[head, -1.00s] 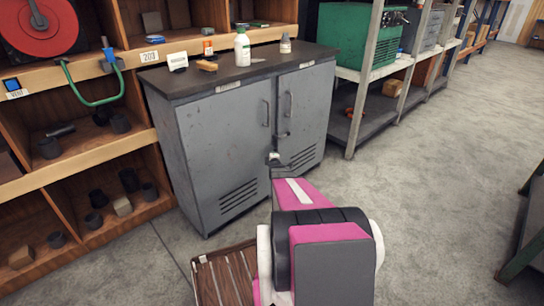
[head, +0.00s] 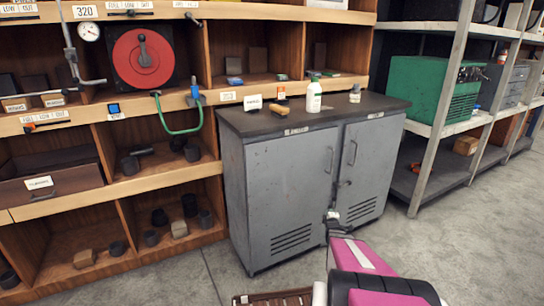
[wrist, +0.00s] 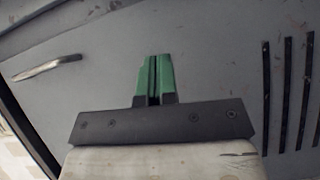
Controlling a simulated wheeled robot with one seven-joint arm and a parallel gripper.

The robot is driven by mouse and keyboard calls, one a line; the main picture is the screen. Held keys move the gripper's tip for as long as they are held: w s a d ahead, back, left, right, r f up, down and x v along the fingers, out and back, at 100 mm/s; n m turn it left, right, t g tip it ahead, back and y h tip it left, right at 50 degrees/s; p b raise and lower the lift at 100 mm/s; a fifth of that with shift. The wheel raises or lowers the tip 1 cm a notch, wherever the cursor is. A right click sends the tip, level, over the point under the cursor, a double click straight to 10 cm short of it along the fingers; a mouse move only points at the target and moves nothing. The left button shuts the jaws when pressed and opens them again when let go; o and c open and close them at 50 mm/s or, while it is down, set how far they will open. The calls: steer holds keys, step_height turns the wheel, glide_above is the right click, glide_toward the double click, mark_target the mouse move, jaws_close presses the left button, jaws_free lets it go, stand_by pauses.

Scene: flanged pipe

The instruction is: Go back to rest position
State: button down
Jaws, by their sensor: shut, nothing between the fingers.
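My gripper (head: 332,214) is in front of the grey metal cabinet (head: 285,190), low before its doors. It is small in the head view, with my pink and black arm behind it. In the wrist view its two green fingertips (wrist: 154,78) are together with nothing between them. The grey cabinet door (wrist: 215,70) fills the wrist view behind the fingers, with a metal handle (wrist: 47,67) at left and dark vent slots (wrist: 288,95) at right. I cannot tell the exact gap to the door.
On the cabinet top stand a white bottle (head: 314,97), a smaller bottle (head: 355,94) and an orange item (head: 279,110). Wooden shelving (head: 100,208) is at left. A metal rack (head: 442,130) with a green box (head: 437,88) is at right. Grey floor (head: 480,240) is open at lower right.

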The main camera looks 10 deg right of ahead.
steer(key=s+a+r+m+g+y, duration=0.1)
steer(key=s+a+r+m+g, duration=0.3)
steer(key=s+a, duration=0.4)
steer(key=s+a+r+m+g+y, duration=0.1)
steer(key=s+a+r+m+g, duration=0.3)
steer(key=s+a+g, duration=0.3)
steer(key=s+a+r+m+g+y, duration=0.2)
steer(key=s+a+r+m+g, duration=0.2)
steer(key=s+a, duration=0.6)
steer(key=shift+s+a+m+g, duration=0.2)
steer(key=shift+a+m+g, duration=0.35)
steer(key=shift+m+g, duration=0.4)
steer(key=shift+r, duration=0.1)
